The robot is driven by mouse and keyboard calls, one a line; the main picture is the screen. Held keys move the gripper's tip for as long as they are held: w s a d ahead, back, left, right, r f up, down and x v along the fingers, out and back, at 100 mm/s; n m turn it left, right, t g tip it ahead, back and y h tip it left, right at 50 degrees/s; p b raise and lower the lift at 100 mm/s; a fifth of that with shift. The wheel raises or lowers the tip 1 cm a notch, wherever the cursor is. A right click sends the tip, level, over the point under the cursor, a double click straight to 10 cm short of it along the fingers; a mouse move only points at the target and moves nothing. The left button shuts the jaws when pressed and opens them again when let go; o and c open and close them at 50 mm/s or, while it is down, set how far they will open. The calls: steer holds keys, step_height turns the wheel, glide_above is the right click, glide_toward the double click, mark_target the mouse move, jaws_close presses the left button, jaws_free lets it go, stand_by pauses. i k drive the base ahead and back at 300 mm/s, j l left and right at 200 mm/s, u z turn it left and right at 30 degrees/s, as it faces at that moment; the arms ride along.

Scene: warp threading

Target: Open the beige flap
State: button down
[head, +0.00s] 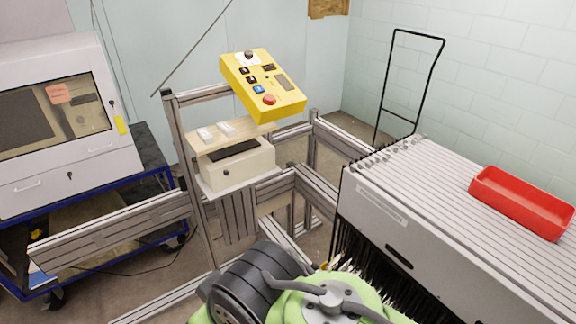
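A beige box (240,171) sits on the metal frame in the middle of the head view, below a light wooden shelf (232,133). Its front face is plain beige with a small dark round spot near the left, and a black strip lies along its top. This front looks like the beige flap and appears closed, though its edges are too small to make out. My green and dark grey arm fills the bottom middle, in front of and below the box. My gripper is outside the view, so its state is hidden.
A yellow control panel (262,84) with a red button stands above the shelf. Aluminium rails (112,231) run left and right of the box. A ribbed grey machine (430,215) with a red tray (522,203) stands right. A white cabinet (62,118) on a blue-framed cart is left.

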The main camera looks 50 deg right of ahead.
mark_target(222, 178)
steer(key=z, duration=1.3)
steer(key=i+j+u, duration=0.1)
steer(key=i+u, duration=0.75)
steer(key=i+l+u, duration=0.15)
steer(key=i+u, duration=0.3)
steer(key=k, duration=0.1)
